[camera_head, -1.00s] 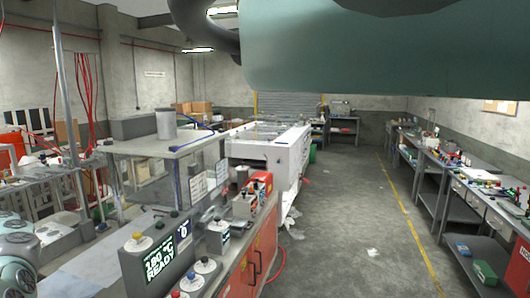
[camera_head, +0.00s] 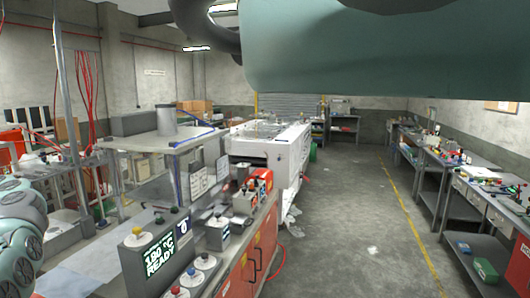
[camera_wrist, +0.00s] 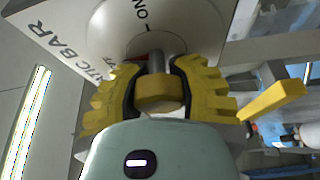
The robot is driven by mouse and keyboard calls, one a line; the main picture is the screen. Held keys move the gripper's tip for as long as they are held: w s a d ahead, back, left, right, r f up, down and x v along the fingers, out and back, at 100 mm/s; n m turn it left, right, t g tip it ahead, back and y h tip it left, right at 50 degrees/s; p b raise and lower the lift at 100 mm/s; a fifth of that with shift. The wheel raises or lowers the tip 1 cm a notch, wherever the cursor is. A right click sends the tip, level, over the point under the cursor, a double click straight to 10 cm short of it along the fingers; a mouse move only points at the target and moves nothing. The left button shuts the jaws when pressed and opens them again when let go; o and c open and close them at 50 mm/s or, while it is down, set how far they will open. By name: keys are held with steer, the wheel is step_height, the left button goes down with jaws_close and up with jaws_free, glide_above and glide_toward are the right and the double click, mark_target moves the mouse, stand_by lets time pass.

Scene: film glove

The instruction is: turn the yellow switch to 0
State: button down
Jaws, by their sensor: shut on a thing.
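In the wrist view, my gripper (camera_wrist: 157,78) has its two yellow ribbed fingers closed on either side of a yellow switch knob (camera_wrist: 154,101) on a metal stem. The stem meets a round white dial (camera_wrist: 115,28) on a pale plate marked "ON" and "...TIC BAR". A bit of red shows beside the stem. The fingers hide part of the dial and its other lettering, so I cannot read a 0. In the head view my gripper is out of sight. A box with a yellow knob (camera_head: 137,231) stands on the bench there; I cannot tell if it is the held one.
In the wrist view a yellow bar (camera_wrist: 270,102) juts out to the right. In the head view, a lit "READY" display (camera_head: 161,254), several coloured knobs and a red-front cabinet (camera_head: 260,245) are near. The grey floor (camera_head: 350,215) to the right is mostly clear.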

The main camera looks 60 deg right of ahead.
steer(key=shift+s+d+r+n, duration=0.1)
steer(key=shift+d+r+n, duration=0.15)
steer(key=shift+n, duration=0.15)
steer(key=c, duration=0.9)
jaws_free()
steer(key=shift+f, duration=0.15)
steer(key=o, duration=0.4)
steer(key=shift+a+f, duration=0.1)
steer(key=shift+c, duration=0.2)
steer(key=shift+s+d+f, duration=0.15)
steer(key=shift+s+d, duration=0.05)
steer(key=shift+d, duration=0.05)
steer(key=v, duration=1.1)
steer(key=shift+s+r, duration=0.2)
steer(key=shift+r, duration=0.1)
steer(key=shift+d, duration=0.15)
